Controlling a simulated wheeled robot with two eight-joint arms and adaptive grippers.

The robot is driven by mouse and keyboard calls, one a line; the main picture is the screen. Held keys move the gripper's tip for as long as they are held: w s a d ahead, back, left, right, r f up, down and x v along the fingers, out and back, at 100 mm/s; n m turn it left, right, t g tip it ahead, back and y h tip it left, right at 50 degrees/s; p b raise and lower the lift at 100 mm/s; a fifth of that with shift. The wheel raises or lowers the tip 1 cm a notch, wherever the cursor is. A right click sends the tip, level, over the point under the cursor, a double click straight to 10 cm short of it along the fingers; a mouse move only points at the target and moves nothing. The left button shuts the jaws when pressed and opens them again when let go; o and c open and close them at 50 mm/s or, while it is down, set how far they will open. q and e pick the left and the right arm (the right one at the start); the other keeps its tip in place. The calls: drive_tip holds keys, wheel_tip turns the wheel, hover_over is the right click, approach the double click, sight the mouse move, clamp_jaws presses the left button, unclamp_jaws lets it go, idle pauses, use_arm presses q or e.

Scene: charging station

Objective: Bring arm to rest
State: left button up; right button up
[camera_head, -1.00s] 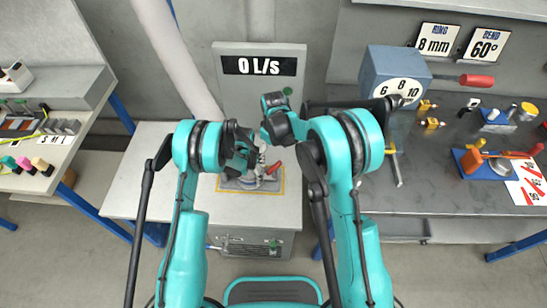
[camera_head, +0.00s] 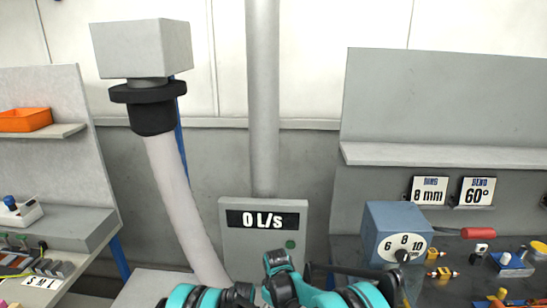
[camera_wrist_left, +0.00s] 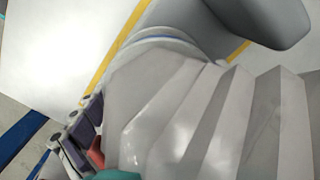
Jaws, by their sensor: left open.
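My left arm (camera_head: 195,297) shows at the bottom of the head view. Its dark gripper end (camera_head: 240,294) is only partly in view at the lower edge, so its fingertips are hidden. In the left wrist view a large pale grey ribbed part (camera_wrist_left: 190,110) fills the near field. A small red part (camera_wrist_left: 95,152) and a purple part with round bolts (camera_wrist_left: 82,132) show at its left. I see nothing held. My right arm's end (camera_head: 278,263) is teal and black, upright beside the left one. Its jaws cannot be made out.
A grey panel reading 0 L/s (camera_head: 266,220) stands behind my arms. A pale hose (camera_head: 175,190) hangs from a box at left. A blue dial box (camera_head: 398,232) stands on the right bench. A left bench (camera_head: 75,238) holds small parts. Yellow lines (camera_wrist_left: 125,35) mark the white surface.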

use_arm(q)
wheel_tip(320, 180, up, 6)
drive_tip(key=shift+r, duration=0.25)
